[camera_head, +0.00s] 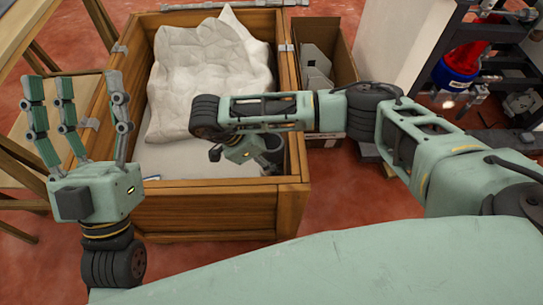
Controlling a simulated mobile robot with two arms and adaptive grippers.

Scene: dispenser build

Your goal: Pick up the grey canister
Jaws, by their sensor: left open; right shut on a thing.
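My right gripper (260,158) reaches down into the wooden crate (215,213), with the forearm crossing above it. It is shut on a dark grey, rounded thing that looks like the grey canister (274,143), near the crate's right wall. The wrist and fingers hide much of the canister, so I cannot tell whether it touches the crate floor. My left gripper (80,88) is open and empty, fingers pointing up, to the left of the crate.
A crumpled white sheet (207,72) fills the crate's back part. A small dark-blue item (142,188) lies at its front left. A cardboard box (333,38) with grey parts stands right of it. A red and blue container (462,63) sits in the rack further right.

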